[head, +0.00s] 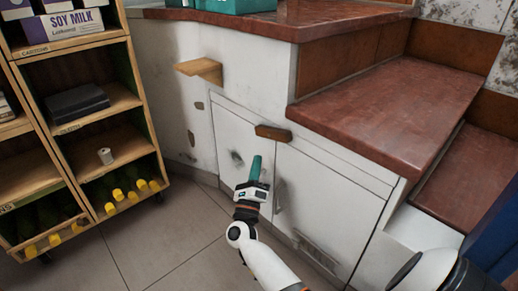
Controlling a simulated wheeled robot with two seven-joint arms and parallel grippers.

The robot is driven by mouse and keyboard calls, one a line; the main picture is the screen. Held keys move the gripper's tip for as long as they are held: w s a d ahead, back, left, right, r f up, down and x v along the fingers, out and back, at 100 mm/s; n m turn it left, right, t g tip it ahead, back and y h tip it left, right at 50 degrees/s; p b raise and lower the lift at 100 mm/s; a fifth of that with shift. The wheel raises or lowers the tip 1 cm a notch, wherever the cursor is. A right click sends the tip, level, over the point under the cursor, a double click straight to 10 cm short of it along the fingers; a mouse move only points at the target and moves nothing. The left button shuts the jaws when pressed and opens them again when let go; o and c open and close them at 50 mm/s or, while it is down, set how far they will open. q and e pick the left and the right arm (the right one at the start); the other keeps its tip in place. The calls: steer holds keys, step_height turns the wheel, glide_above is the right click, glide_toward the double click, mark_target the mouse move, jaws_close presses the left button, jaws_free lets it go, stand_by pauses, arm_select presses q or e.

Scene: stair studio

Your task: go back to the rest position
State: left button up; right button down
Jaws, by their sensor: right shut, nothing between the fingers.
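My right gripper (256,169) shows in the middle of the head view, at the end of my white arm that comes up from the bottom. Its teal fingers are together and hold nothing. It is in front of the white cabinet doors (316,198) under the red-brown steps. Whether it touches the doors I cannot tell. My left gripper is not in view.
A wooden shelf unit (62,140) with cartons, dark folded things and yellow-capped bottles (133,190) stands at the left. Red-brown steps (395,100) rise at the right. A small wooden ledge (200,70) juts from the wall. Tiled floor (160,245) is free at the lower left.

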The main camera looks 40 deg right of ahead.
steer(key=shift+v, duration=1)
